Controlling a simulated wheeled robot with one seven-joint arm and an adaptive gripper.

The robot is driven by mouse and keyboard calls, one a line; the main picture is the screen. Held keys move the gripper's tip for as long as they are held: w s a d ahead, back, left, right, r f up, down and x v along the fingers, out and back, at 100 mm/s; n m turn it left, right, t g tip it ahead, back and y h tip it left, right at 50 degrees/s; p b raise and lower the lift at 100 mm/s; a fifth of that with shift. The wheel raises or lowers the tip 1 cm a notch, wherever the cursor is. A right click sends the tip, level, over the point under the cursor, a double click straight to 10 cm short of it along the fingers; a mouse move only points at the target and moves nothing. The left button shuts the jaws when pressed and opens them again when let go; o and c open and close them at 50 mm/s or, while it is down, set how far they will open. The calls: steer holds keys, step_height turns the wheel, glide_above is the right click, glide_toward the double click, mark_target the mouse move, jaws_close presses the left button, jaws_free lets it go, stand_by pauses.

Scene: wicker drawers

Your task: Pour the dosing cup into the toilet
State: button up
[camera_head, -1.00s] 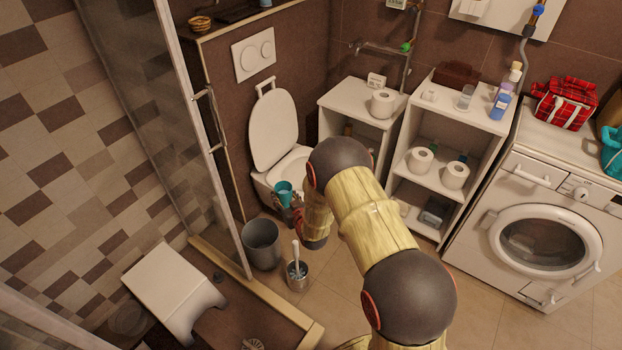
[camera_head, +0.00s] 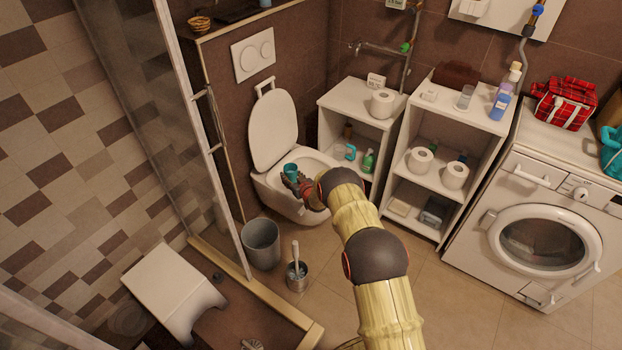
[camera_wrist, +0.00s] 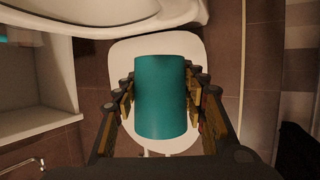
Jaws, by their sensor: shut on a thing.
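The dosing cup (camera_head: 291,170) is teal and held in my gripper (camera_head: 301,184) over the front left part of the toilet bowl. In the wrist view the teal cup (camera_wrist: 161,97) fills the space between the two fingers, and my gripper (camera_wrist: 160,100) is shut on its sides. The toilet (camera_head: 262,187) is white and wall-hung, with its lid (camera_head: 273,130) raised against the wall. The cup looks roughly upright in the head view. Its contents cannot be seen.
A grey bin (camera_head: 262,246) and a toilet brush (camera_head: 297,270) stand on the floor before the toilet. A white shelf (camera_head: 346,104) stands right of the toilet. A glass shower panel (camera_head: 165,110) is on the left.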

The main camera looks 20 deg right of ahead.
steer(key=w+d+f, duration=0.5)
steer(key=d+f, duration=0.4)
steer(key=shift+h, duration=0.4)
